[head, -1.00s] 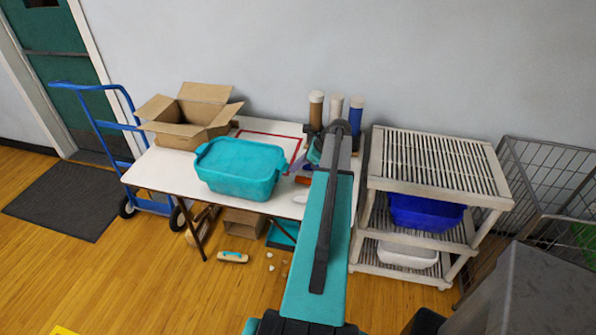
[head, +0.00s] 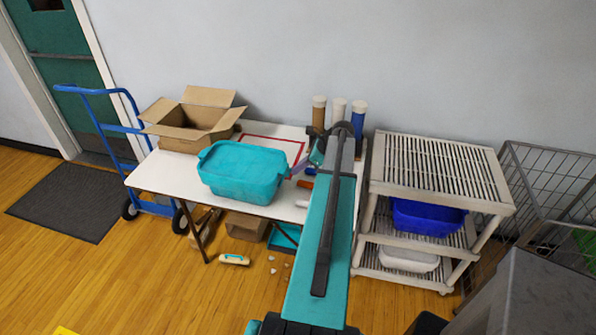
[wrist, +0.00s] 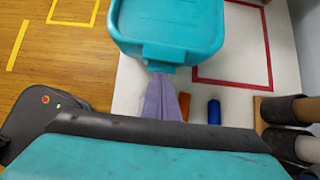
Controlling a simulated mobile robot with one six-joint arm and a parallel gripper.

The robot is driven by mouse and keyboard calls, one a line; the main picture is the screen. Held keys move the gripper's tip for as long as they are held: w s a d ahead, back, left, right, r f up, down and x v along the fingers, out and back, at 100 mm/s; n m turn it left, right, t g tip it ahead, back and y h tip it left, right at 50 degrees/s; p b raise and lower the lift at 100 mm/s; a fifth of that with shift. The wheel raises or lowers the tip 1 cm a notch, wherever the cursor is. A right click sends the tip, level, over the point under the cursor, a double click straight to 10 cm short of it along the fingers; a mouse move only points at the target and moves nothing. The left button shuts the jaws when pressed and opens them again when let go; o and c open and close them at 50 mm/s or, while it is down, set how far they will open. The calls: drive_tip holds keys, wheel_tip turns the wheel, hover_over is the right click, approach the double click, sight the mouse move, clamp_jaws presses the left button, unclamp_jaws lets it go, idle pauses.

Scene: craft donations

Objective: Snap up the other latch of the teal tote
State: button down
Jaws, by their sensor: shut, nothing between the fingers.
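The teal tote (head: 243,172) stands lidded on the white table, left of my arm. In the wrist view its near end (wrist: 168,22) fills the top, with a teal latch tab (wrist: 163,54) at the middle of that end. My gripper (wrist: 160,76) has lavender fingers shut together with nothing between them. The fingertips are right at the lower edge of this latch; I cannot tell whether they touch it. In the head view my gripper (head: 292,173) is at the tote's right end, partly hidden by my arm. The latch's exact position is unclear.
An open cardboard box (head: 195,118) stands behind left on the table (head: 160,178). A blue cylinder (wrist: 214,111) and an orange item (wrist: 184,106) lie beside my fingers. Upright tubes (head: 338,112) stand at the back right. A slatted shelf (head: 432,170) stands right of my arm.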

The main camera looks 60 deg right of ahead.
drive_tip(key=shift+r, duration=0.1)
wheel_tip(320, 180, up, 10)
drive_tip(key=w+p, duration=0.1)
drive_tip(key=p, duration=0.3)
drive_tip(key=shift+a, duration=0.15)
idle(0.4)
drive_tip(key=shift+f, duration=0.2)
idle(0.3)
